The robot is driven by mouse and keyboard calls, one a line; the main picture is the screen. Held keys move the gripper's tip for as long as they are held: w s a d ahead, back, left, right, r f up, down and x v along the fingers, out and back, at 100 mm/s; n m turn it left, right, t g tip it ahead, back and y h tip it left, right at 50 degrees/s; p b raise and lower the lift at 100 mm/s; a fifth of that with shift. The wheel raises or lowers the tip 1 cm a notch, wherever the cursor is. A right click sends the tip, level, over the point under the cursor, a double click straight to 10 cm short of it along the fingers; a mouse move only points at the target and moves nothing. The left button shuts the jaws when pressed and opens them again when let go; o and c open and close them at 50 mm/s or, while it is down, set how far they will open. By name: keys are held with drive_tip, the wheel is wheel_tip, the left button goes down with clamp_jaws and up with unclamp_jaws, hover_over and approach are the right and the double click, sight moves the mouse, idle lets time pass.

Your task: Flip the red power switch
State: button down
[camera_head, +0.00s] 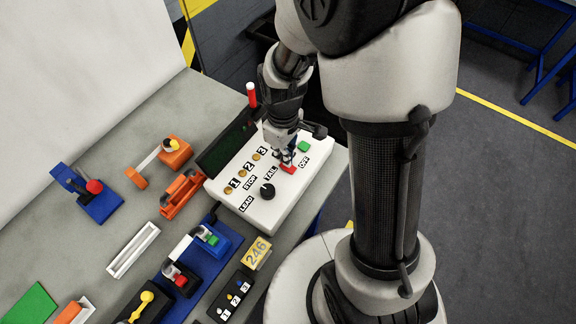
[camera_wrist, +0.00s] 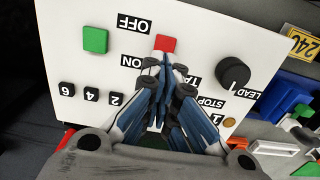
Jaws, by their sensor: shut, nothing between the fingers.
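The red power switch (camera_head: 288,169) is a small red block on the white control box (camera_head: 228,193). In the wrist view the red switch (camera_wrist: 166,43) lies just beyond the fingertips, near the OFF label (camera_wrist: 134,23) and the ON label (camera_wrist: 138,62). My gripper (camera_head: 284,160) points down over the box, close beside the switch. In the wrist view my gripper (camera_wrist: 167,68) is shut and holds nothing. I cannot tell whether the fingertips touch the switch. The fingers hide part of the panel.
A green button (camera_head: 303,147) and a black knob (camera_head: 267,191) flank the switch. Orange holders (camera_head: 182,193) and a blue fixture (camera_head: 205,250) stand to the left and front. The table edge is at the right.

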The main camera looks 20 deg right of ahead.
drive_tip(key=shift+f+b, duration=0.7)
drive_tip(key=shift+f, duration=0.2)
drive_tip(key=shift+r, duration=0.1)
idle(0.3)
wheel_tip(320, 180, up, 7)
drive_tip(key=p, duration=0.6)
idle(0.6)
drive_tip(key=s+r+m+t+b, duration=0.2)
drive_tip(key=s+r+m+t, duration=0.2)
drive_tip(key=s+r, duration=1.1)
wheel_tip(320, 180, up, 4)
drive_tip(key=m, duration=0.3)
drive_tip(key=shift+f+t, duration=0.2)
drive_tip(key=shift+t, duration=0.1)
